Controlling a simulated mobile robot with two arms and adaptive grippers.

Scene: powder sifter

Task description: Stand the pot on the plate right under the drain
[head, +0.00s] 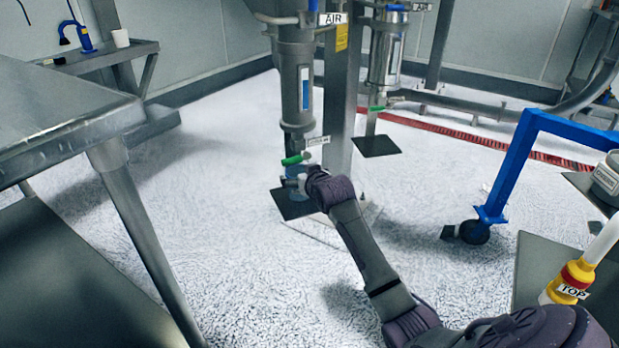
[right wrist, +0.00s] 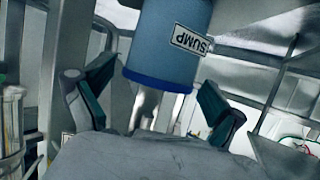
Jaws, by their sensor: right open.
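The pot (right wrist: 165,45) is a blue cylinder with a darker blue band and a white label reading SUMP. In the head view a little of the blue pot (head: 297,170) shows below the green-handled drain (head: 297,158), mostly hidden by my right gripper (head: 297,183). The dark square plate (head: 290,206) lies on the floor under that drain. The pot appears to be over this plate, but I cannot tell whether its base touches. In the right wrist view my right gripper (right wrist: 155,88) is open, its fingers apart on either side of the pot's banded end. My left gripper is not in view.
A second dark plate (head: 376,146) lies under the neighbouring filter. A steel table (head: 60,105) stands at left, a blue frame (head: 515,160) at right. The white floor between is open.

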